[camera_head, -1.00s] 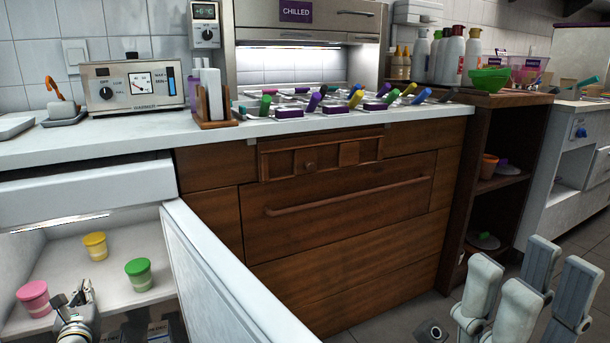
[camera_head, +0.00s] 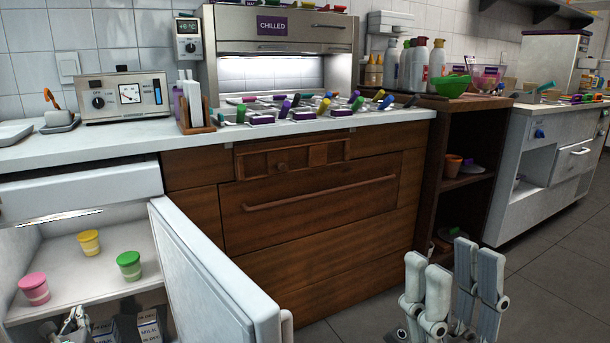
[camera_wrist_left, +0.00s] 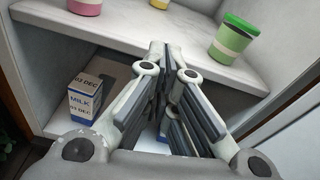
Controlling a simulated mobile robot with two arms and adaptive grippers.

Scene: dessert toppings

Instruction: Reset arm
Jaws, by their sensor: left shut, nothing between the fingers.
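My left gripper (camera_head: 75,322) is at the lower left of the head view, by the front of the open cabinet. In the left wrist view its fingers (camera_wrist_left: 165,60) come together, shut and empty, in front of the cabinet shelf. My right gripper (camera_head: 455,285) stands at the lower right of the head view with its fingers pointing up and spread apart. Nothing shows between them. The rest of the right arm is out of view.
Pink (camera_head: 34,288), yellow (camera_head: 89,242) and green (camera_head: 129,265) tubs stand on the cabinet shelf. Milk cartons (camera_wrist_left: 85,98) are below it. The open white door (camera_head: 215,285) lies right of my left gripper. The counter (camera_head: 90,150) runs above. Floor (camera_head: 560,260) is clear at right.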

